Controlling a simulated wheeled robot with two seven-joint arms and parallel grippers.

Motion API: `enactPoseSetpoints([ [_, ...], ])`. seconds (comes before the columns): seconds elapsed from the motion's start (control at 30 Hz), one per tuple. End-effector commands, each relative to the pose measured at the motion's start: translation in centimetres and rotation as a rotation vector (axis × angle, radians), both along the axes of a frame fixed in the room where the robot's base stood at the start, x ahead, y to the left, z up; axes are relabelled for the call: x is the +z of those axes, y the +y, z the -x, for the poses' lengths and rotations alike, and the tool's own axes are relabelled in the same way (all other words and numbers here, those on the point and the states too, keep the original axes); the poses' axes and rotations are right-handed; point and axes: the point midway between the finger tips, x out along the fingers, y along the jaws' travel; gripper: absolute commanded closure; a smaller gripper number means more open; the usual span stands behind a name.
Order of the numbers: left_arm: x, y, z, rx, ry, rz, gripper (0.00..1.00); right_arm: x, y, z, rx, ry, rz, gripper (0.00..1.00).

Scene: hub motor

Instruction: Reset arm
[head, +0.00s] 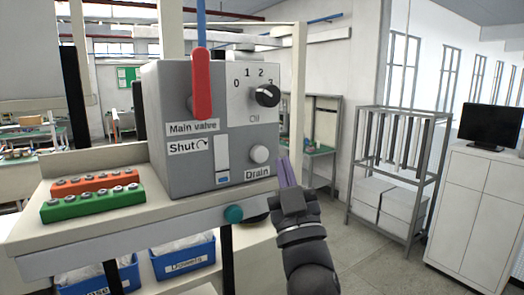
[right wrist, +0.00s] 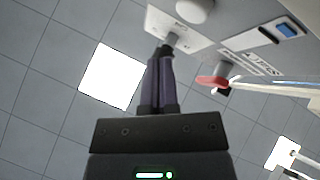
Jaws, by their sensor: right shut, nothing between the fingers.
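My right gripper (head: 283,163) is in the head view, just right of the grey control box, with its purple fingers together and pointing up. In the right wrist view its fingers (right wrist: 163,55) are shut and hold nothing. Their tips look close to the box's dial plate; I cannot tell whether they touch. The grey control box (head: 195,100) stands on the bench shelf. It has a red main valve lever (head: 201,85), a black dial (head: 267,95) marked 0 to 3, a white drain knob (head: 260,154) and a white slot with a blue part (head: 223,178). My left gripper is not in view.
An orange block (head: 95,182) and a green block (head: 92,203) lie on the shelf left of the box. A teal button (head: 233,214) is on the shelf's front edge. Blue bins (head: 183,259) sit below. A metal rack (head: 385,170) and a white cabinet (head: 478,210) stand right.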

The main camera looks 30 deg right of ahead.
Motion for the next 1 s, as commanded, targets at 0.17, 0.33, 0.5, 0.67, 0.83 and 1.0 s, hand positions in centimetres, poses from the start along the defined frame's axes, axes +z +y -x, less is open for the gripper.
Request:
enactPoseSetpoints([
  [0.17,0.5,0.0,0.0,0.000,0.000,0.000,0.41,0.1,-0.1,1.6,0.000,0.001,0.001,1.00],
  [0.33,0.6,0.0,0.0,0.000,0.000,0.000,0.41,0.0,-0.1,2.0,0.001,0.000,0.001,1.00],
  [0.5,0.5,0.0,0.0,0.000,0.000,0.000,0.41,0.0,-0.1,2.0,0.001,0.000,0.001,1.00],
  [0.67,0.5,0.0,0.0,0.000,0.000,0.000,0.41,-0.1,-0.1,2.0,0.001,0.000,0.001,1.00],
  [0.83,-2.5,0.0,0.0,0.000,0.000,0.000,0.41,-7.8,0.0,-0.9,0.027,0.148,-0.029,1.00],
  [1.0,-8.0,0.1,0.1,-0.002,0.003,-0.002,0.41,-26.1,1.0,-4.9,0.086,0.497,-0.100,1.00],
])
